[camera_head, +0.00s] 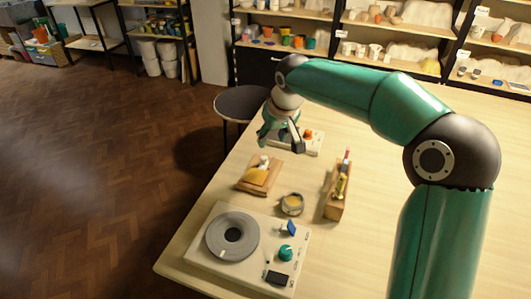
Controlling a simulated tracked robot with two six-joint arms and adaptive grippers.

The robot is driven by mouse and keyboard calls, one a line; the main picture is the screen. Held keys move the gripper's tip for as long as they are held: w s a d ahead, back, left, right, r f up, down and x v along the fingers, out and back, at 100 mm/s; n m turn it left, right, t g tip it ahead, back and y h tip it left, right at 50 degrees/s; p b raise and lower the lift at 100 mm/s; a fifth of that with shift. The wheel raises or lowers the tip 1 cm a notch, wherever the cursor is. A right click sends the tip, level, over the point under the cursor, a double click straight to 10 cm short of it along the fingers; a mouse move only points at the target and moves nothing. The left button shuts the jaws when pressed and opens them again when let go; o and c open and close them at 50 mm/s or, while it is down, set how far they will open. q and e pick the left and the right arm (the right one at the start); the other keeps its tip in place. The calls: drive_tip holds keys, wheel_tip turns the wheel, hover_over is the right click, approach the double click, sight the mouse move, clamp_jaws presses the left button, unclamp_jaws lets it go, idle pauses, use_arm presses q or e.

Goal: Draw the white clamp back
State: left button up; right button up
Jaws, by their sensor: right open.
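My right gripper (281,141) hangs open at the end of my green right arm, over the far left part of the table. Below and behind it is a pale device (313,146) with an orange knob, partly hidden by the gripper. A small white piece (264,160) stands on a wooden board (248,187) with a yellow item, a little nearer than the gripper. It may be the white clamp; it is too small to tell. I cannot tell whether the gripper touches the device. My left gripper is out of view.
A pale machine with a grey disc (222,254) and a teal knob stands at the near table edge. A dark round stool (240,103) is beyond the left edge. The table's right side is mostly clear.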

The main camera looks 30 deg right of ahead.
sight(264, 158)
drive_tip(key=p+x, duration=0.1)
drive_tip(key=x, duration=0.9)
drive_tip(key=shift+w+a+f, duration=0.1)
drive_tip(key=shift+w+f, duration=0.1)
drive_tip(key=shift+f, duration=0.1)
clamp_jaws()
